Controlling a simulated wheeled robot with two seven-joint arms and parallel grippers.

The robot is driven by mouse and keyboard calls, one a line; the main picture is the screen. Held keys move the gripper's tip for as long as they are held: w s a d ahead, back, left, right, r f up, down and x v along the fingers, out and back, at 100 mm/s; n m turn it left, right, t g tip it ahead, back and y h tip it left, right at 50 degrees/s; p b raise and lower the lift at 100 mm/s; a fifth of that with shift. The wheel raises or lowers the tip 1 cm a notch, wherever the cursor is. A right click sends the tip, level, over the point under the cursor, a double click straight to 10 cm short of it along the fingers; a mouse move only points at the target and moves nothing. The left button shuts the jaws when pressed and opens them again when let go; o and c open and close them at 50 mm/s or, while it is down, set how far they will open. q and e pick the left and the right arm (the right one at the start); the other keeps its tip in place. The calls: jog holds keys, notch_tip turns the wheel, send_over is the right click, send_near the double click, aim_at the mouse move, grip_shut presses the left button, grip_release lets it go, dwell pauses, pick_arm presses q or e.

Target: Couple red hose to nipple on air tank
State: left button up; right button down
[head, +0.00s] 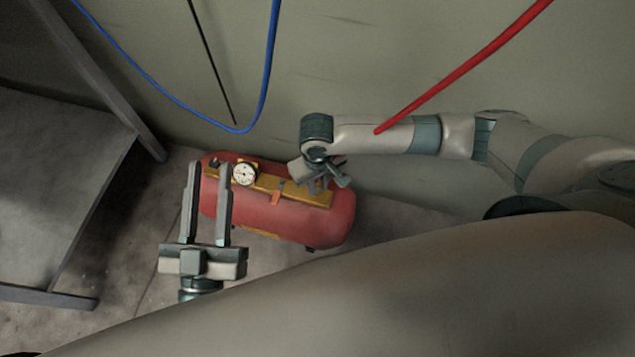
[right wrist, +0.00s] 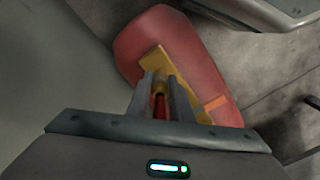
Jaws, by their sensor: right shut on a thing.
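The red air tank (head: 290,222) lies on the floor by the wall, with a yellow plate and a round white gauge (head: 244,174) on top. My right gripper (head: 325,184) is over the tank's right part. In the right wrist view, its fingers are shut on the red hose (right wrist: 160,106), pointing at the yellow plate (right wrist: 154,62). A brass-coloured piece shows at the hose's tip; whether it touches the nipple I cannot tell. My left gripper (head: 210,165) is open and empty at the tank's left end.
A blue hose (head: 268,70) and a thin black cable (head: 213,62) hang in front of the wall behind the tank. A grey table-like frame (head: 70,150) stands at the left. Bare floor lies between it and the tank.

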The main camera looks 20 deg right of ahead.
jog(key=shift+p, duration=1.1)
dwell(0.6)
jog(key=shift+f+p, duration=0.45)
jog(key=shift+p, duration=0.9)
dwell(1.1)
jog(key=shift+f, duration=0.5)
dwell(0.7)
jog(key=c, duration=1.5)
grip_release()
jog(key=shift+r, duration=0.15)
notch_tip(320, 180, up, 17)
jog(key=p, duration=0.4)
jog(key=shift+p, duration=0.4)
